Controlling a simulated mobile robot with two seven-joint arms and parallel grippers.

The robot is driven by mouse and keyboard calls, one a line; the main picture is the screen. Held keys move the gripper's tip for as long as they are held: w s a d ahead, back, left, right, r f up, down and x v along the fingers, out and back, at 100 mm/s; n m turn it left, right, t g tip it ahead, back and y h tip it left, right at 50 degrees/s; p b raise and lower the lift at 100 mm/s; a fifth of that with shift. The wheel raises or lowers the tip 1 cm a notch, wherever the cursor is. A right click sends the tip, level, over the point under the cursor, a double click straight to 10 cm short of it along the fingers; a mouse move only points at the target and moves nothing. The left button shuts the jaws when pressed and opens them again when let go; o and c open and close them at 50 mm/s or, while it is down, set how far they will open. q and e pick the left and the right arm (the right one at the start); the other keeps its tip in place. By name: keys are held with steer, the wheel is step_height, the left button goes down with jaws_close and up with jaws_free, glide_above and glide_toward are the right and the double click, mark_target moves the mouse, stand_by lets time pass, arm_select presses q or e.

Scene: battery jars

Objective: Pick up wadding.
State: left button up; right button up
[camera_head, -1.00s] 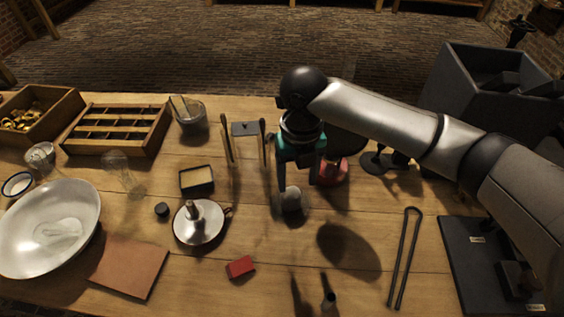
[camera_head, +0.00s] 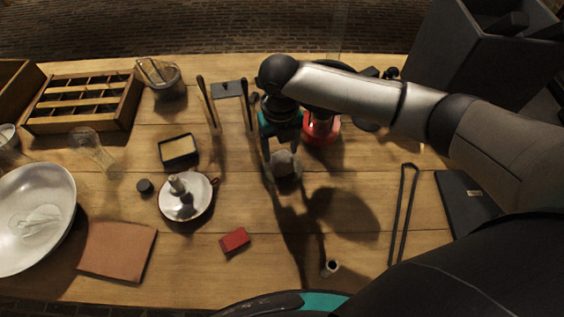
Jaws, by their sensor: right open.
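A greyish lump that looks like the wadding (camera_head: 285,164) sits on the wooden table near the middle of the view, seemingly inside or beside a faint clear glass. My right gripper (camera_head: 281,152) points down over it, with its fingers apart, one left of the lump and the other towards its back right. I cannot tell whether the fingers touch it. The lump appears to rest at table level. My left gripper does not show.
A red round object (camera_head: 321,128) stands close behind the right gripper. A candle holder (camera_head: 187,197) and red box (camera_head: 235,241) lie to the left and front. Black tongs (camera_head: 403,215) lie to the right. A small dark-mouthed bottle (camera_head: 331,267) stands in front.

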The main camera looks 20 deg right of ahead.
mark_target(282, 157)
steer(key=f, duration=0.3)
steer(key=f+b, duration=0.1)
steer(key=f, duration=0.1)
steer(key=shift+s+d+f, duration=0.1)
steer(key=shift+s+f, duration=0.05)
steer(key=shift+s, duration=0.1)
steer(key=c, duration=1)
steer(key=shift+o, duration=0.2)
step_height(282, 157, up, 20)
steer(key=p, duration=0.4)
